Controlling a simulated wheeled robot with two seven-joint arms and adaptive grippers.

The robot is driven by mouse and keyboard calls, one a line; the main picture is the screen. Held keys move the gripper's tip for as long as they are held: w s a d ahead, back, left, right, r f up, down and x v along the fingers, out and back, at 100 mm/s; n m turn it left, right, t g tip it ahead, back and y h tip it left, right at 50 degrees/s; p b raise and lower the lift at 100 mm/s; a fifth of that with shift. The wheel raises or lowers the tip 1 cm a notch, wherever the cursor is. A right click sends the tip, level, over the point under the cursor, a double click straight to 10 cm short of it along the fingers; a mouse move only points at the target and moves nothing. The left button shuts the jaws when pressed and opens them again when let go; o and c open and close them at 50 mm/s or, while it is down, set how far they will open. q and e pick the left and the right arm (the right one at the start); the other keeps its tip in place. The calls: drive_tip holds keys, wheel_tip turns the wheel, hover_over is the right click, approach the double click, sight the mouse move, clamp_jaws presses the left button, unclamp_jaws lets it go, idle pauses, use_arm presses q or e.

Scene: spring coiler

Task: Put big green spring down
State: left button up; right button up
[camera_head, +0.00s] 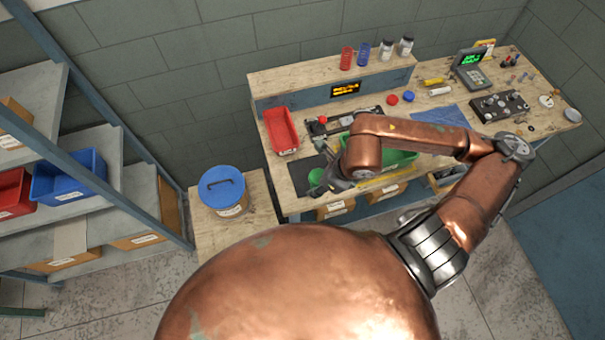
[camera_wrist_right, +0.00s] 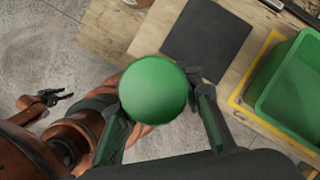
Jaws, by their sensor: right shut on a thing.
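The big green spring shows in the head view (camera_head: 315,178) near the left front of the workbench. In the right wrist view (camera_wrist_right: 155,90) it is a round green shape seen end-on. My right gripper (camera_wrist_right: 160,122) is shut on it, with a finger on each side. A dark square mat (camera_wrist_right: 208,40) lies on the bench beyond the spring, and the head view shows it partly hidden (camera_head: 302,170). I cannot tell the spring's height over the bench. My left gripper (camera_wrist_right: 48,98) seems to show small at the left of the wrist view, its jaws unclear.
A green bin (camera_wrist_right: 290,85) stands right of the mat within a yellow outline. A red bin (camera_head: 281,130) stands at the bench's left back. A blue-lidded bucket (camera_head: 221,187) is on a side stand. My right arm hides part of the bench.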

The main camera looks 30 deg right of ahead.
drive_tip(key=w+f, duration=0.2)
drive_tip(key=w, duration=0.1)
drive_tip(key=w+d+f+p, duration=0.1)
drive_tip(key=w+f, duration=0.2)
drive_tip(key=w, duration=0.1)
drive_tip(key=w+f+p, duration=0.1)
drive_tip(key=w+f, duration=0.2)
drive_tip(key=w, duration=0.1)
drive_tip(key=shift+d, duration=0.35)
drive_tip(key=shift+w+f, duration=0.3)
drive_tip(key=shift+f, duration=0.05)
wheel_tip(320, 180, down, 3)
drive_tip(key=shift+p, duration=0.5)
drive_tip(key=shift+w+d+f, duration=0.1)
drive_tip(key=shift+f, duration=0.05)
drive_tip(key=shift+f, duration=0.15)
drive_tip(key=o, duration=1.3)
drive_tip(key=b+v, duration=0.1)
drive_tip(key=v, duration=1.1)
